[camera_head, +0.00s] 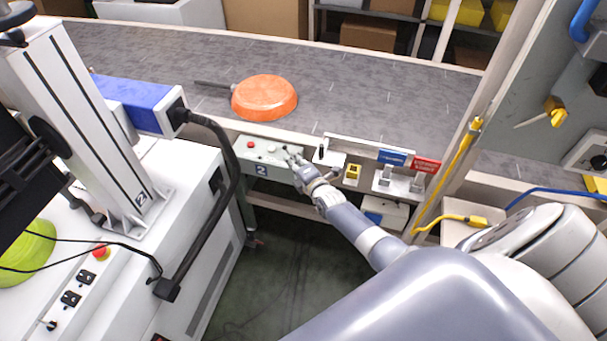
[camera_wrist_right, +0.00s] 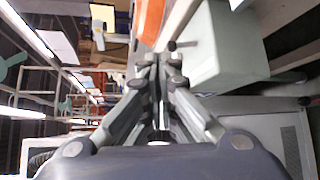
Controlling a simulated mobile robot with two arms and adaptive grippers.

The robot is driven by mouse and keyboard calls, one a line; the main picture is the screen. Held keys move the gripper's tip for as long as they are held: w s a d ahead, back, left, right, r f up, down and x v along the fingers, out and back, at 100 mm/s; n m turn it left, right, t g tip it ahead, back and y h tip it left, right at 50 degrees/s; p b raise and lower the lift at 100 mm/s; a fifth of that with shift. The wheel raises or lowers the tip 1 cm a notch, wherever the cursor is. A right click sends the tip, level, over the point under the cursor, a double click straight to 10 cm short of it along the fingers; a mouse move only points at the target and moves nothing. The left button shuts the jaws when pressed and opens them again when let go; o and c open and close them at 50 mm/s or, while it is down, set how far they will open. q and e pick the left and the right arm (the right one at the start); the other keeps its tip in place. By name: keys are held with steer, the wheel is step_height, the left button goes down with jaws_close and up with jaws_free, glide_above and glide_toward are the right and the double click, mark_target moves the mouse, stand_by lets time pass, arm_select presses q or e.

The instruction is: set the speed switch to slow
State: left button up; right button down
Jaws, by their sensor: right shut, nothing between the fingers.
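The control box (camera_head: 238,152), pale grey-green with a "2" label, stands at the conveyor's near edge. It carries a red button (camera_head: 250,144) and small pale controls, too small to read. My right gripper (camera_head: 291,155) is at the right end of this box, shut and empty. In the right wrist view, the shut fingertips (camera_wrist_right: 160,62) are close beside the box (camera_wrist_right: 228,48). A small dark-tipped lever (camera_wrist_right: 185,44) sticks out from the box near the fingertips. I cannot tell whether they touch it, or its setting. My left gripper is not in view.
An orange pan (camera_head: 265,97) lies upside down on the grey conveyor (camera_head: 380,95). Right of the box are a yellow block (camera_head: 352,173) and two switches under blue (camera_head: 392,158) and red (camera_head: 427,165) signs.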

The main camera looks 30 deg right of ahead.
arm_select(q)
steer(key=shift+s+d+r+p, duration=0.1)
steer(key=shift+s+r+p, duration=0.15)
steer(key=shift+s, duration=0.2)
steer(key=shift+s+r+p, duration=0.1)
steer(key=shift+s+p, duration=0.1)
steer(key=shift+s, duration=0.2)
arm_select(e)
steer(key=r+v, duration=0.2)
steer(key=v, duration=0.6)
steer(key=shift+a, duration=0.3)
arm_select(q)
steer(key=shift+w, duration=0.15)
arm_select(e)
steer(key=shift+s, duration=0.1)
